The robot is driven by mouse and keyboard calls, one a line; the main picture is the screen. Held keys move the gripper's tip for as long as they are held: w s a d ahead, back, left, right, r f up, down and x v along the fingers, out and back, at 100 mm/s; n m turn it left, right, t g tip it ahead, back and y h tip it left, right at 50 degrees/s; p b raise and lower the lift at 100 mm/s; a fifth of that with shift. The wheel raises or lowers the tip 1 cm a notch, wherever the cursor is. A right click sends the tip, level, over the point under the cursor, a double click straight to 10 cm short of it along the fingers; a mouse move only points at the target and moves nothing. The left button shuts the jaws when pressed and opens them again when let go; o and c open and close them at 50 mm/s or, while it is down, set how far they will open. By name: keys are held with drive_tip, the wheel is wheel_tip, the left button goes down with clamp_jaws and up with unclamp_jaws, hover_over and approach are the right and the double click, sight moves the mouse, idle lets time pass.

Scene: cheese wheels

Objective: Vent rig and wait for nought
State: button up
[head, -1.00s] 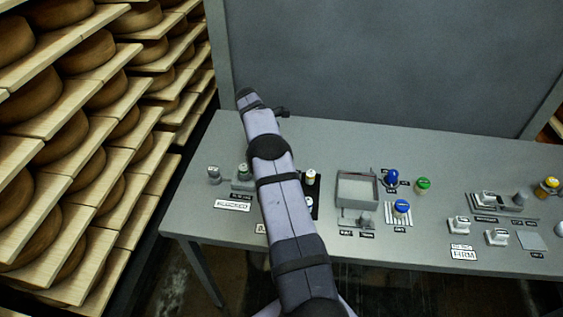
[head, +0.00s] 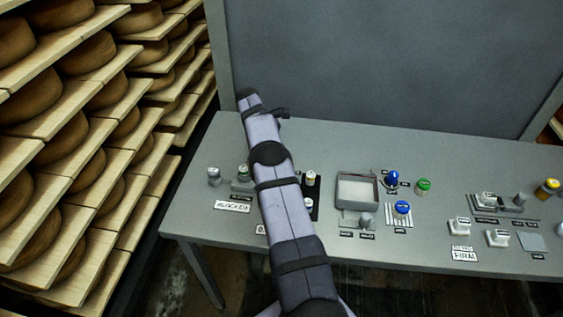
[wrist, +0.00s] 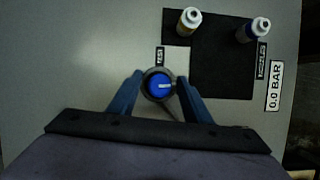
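In the wrist view, a round blue knob (wrist: 159,86) with a white pointer line sits in a grey ring. The two blue fingers of my gripper (wrist: 160,92) stand on either side of it. I cannot tell whether they press on it or stand just clear. A white plate (wrist: 275,86) at the right reads 0.0 BAR. In the head view my arm hides the knob and the gripper, and only an edge of the plate (head: 261,229) shows beside the arm.
A black mat (wrist: 222,80) with two nozzles, one yellow-banded (wrist: 189,20) and one blue-banded (wrist: 251,30), lies close to the knob. On the grey bench (head: 330,135) stand a sign reading BLOCKED (head: 232,206), an open tray (head: 357,204) and several knobs. Cheese shelves (head: 90,130) stand left.

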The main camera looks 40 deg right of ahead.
wheel_tip(320, 180, up, 9)
drive_tip(key=shift+f, duration=0.15)
drive_tip(key=shift+r+p, duration=0.65)
drive_tip(key=shift+p, duration=0.1)
